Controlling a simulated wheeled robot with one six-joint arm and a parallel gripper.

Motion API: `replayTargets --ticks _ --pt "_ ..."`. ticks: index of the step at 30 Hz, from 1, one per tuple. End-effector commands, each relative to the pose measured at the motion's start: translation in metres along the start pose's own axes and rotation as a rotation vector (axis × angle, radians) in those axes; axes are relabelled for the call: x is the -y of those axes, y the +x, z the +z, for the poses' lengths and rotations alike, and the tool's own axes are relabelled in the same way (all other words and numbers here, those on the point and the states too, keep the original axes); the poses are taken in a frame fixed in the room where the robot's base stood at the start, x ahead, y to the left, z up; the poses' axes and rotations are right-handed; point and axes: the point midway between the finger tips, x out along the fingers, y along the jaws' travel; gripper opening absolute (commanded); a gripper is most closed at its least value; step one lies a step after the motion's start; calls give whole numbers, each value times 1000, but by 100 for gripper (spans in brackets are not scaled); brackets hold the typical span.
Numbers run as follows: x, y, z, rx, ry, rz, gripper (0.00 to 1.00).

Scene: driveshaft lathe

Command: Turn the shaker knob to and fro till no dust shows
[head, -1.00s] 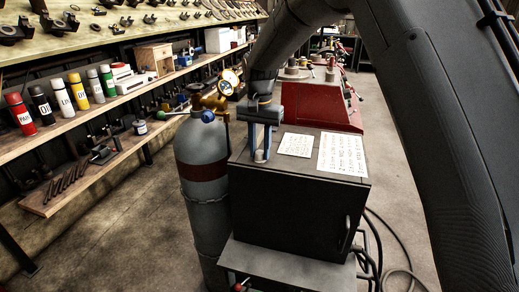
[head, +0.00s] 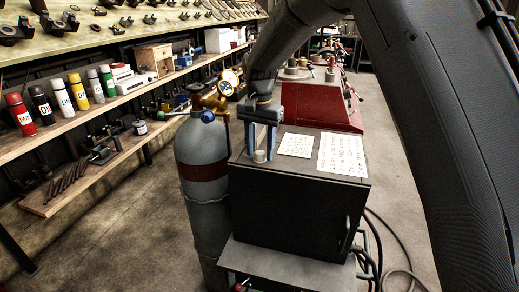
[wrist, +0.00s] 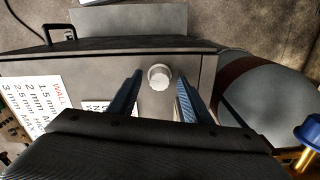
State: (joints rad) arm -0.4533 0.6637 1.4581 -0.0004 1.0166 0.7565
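The shaker knob (head: 260,156) is a small pale round knob on top of the black cabinet (head: 290,215), near its left edge. It also shows in the wrist view (wrist: 160,77), with a ribbed rim. My gripper (head: 263,152) is over the cabinet top with its blue fingers pointing down. In the wrist view the fingers (wrist: 158,80) are spread wide, one on each side of the knob, with a gap on both sides. The gripper holds nothing. I see no dust in these views.
A grey gas cylinder (head: 203,190) with a brass gauge (head: 228,82) stands close on the cabinet's left. Two printed sheets (head: 342,154) lie on the cabinet top. A red machine (head: 320,108) stands behind. Shelves with bottles (head: 80,90) line the left.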

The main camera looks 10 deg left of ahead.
Motion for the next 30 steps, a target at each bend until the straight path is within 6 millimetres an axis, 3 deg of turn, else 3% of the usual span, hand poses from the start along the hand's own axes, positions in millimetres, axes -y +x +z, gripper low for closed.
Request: replayTargets --ticks 8,21,30 --pt "0 -6 0 -1 0 -1 45" --pt "1 -68 -1 -1 0 -1 45" --pt "0 -78 0 1 0 1 45"
